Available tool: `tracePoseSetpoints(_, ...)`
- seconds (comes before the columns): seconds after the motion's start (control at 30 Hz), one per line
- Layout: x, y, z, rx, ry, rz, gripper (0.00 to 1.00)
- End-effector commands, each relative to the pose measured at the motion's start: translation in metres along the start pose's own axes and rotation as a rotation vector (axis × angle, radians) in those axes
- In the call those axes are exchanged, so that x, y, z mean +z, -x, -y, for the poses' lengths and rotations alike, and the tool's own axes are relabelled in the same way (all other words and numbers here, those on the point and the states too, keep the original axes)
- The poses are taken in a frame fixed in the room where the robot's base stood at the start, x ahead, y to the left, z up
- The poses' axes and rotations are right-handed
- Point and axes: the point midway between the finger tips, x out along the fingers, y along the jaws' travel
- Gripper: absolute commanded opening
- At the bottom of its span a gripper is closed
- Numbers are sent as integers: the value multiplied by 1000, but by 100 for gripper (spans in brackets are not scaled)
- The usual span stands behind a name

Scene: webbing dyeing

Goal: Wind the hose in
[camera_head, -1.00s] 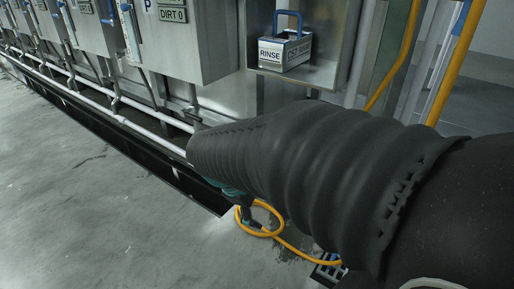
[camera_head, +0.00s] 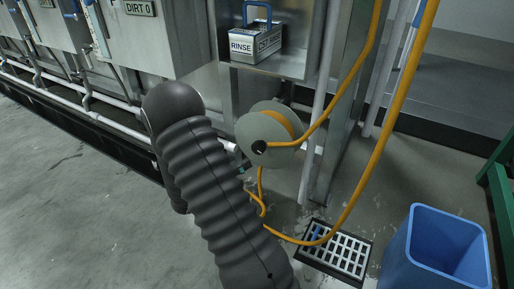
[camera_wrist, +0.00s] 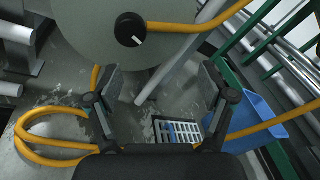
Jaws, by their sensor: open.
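The yellow hose (camera_head: 390,120) hangs from above at the right, runs down to the floor and curves past the drain grate. Part of it sits on a grey round reel (camera_head: 280,113) mounted low below the RINSE shelf. The reel has a black hub (camera_wrist: 131,30) with a white mark, and hose passes close to it. In the wrist view a loose hose loop (camera_wrist: 22,136) lies on the floor at the left. My gripper (camera_wrist: 160,82) is open and empty, its fingers apart just below the reel's disc. In the head view my arm hides most of it.
A blue bin (camera_head: 438,245) stands at the right, beside a green frame (camera_head: 497,180). A drain grate (camera_head: 336,250) is set in the floor below the reel. A RINSE box (camera_head: 257,43) sits on the shelf above. A vertical pipe (camera_head: 314,120) stands right of the reel. Open floor is at left.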

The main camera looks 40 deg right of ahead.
Motion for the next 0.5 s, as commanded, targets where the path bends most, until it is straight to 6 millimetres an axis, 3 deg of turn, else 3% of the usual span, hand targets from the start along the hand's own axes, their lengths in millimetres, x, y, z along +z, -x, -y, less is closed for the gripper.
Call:
tracePoseSetpoints(0.2, -16, -1, -35, 63, 147, 101, 82)
tracePoseSetpoints(0.37, -18, -6, -41, 73, 169, 118, 82)
tracePoseSetpoints(0.5, -16, -23, -42, 71, 167, 117, 82)
